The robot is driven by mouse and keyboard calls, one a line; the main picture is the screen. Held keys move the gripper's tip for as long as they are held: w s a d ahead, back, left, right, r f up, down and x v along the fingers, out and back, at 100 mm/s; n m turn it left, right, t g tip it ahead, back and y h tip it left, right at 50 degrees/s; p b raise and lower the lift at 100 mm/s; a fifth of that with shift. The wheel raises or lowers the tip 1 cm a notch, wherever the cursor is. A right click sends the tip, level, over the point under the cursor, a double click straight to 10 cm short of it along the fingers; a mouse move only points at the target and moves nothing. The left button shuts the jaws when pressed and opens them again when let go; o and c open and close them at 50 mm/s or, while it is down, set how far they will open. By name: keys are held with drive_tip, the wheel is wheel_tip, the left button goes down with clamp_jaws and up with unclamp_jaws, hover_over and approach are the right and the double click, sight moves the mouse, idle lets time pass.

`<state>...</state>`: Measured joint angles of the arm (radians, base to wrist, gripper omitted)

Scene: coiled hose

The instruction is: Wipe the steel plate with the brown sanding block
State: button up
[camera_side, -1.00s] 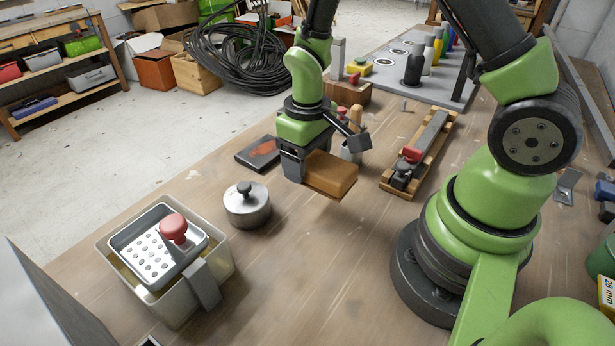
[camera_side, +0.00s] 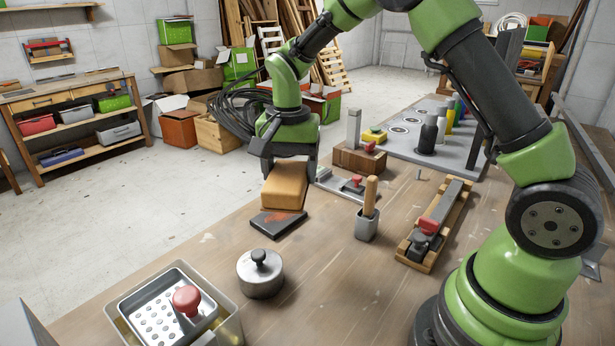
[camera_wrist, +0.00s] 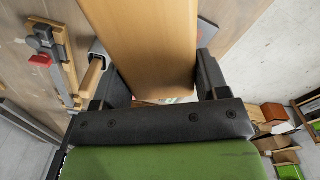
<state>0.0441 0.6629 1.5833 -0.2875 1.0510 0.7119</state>
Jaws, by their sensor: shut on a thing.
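The brown sanding block (camera_side: 284,187) is held in my gripper (camera_side: 289,168), which is shut on it. The block also shows large in the wrist view (camera_wrist: 145,45), between the two dark fingers (camera_wrist: 160,88). The steel plate (camera_side: 278,224) is a dark, flat slab with a reddish patch, lying on the bench. In the side view the block is over the plate's far part and hides some of it. I cannot tell whether block and plate touch. A small dark corner of the plate (camera_wrist: 207,32) shows beside the block in the wrist view.
A lidded steel pot (camera_side: 260,275) and a perforated tray with a red knob (camera_side: 186,300) stand nearer the camera. Right of the plate are a wooden-handled tool in a grey cup (camera_side: 367,225) and a wooden clamp fixture (camera_side: 437,225). Bare bench lies between them.

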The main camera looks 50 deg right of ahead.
drive_tip(key=w+d+f+m, duration=0.25)
drive_tip(key=w+m, duration=0.35)
drive_tip(key=m, duration=1.8)
approach(281, 221)
drive_tip(key=w, duration=0.3)
drive_tip(key=shift+s+d+f, duration=0.1)
drive_tip(key=shift+s+f, duration=0.05)
drive_tip(key=shift+f, duration=1.05)
drive_tip(key=shift+s+f, duration=0.1)
drive_tip(key=shift+f, duration=1.1)
drive_tip(key=shift+f, duration=1.05)
drive_tip(key=shift+s, duration=0.1)
drive_tip(key=shift+s+r, duration=0.1)
drive_tip(key=shift+s, duration=1.55)
drive_tip(key=shift+s+a, duration=0.2)
drive_tip(key=shift+s, duration=1.6)
drive_tip(key=shift+w+d+f, duration=0.1)
drive_tip(key=shift+w+f, duration=0.05)
drive_tip(key=shift+w, duration=1.05)
drive_tip(key=shift+w+f, duration=0.1)
drive_tip(key=shift+w, duration=1.1)
drive_tip(key=shift+w+d+r, duration=0.1)
drive_tip(key=shift+w, duration=1)
